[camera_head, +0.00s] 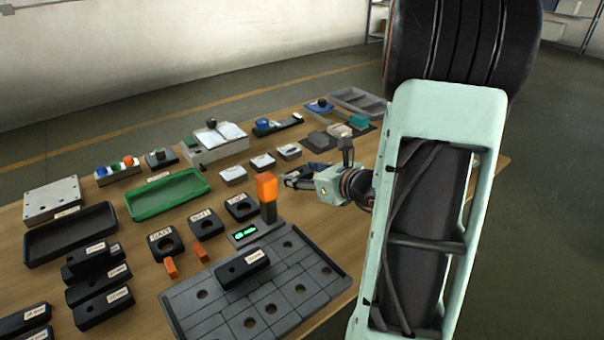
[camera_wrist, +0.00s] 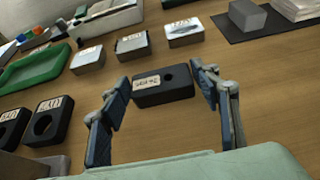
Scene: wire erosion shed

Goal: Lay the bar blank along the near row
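My gripper (camera_wrist: 162,84) has its fingers wide apart, one at each end of a small black bar with a white label and a round hole. This bar (camera_wrist: 163,86) sits between the fingertips, close to both; I cannot tell whether they press on it or whether it touches the table. In the head view my gripper (camera_head: 312,176) is low over the table's right part, and this bar is hard to make out there. Another labelled black bar (camera_head: 243,266) lies on the dark grey plate with holes (camera_head: 198,322). More black bars (camera_head: 103,306) lie at the left.
Black blocks with holes (camera_head: 206,224), orange pieces (camera_head: 171,267) and an orange-topped post (camera_head: 267,190) stand behind the plate. Small white-topped blocks (camera_wrist: 131,46) and a green tray (camera_head: 168,194) are farther back. Bare wood surrounds my fingers in the wrist view.

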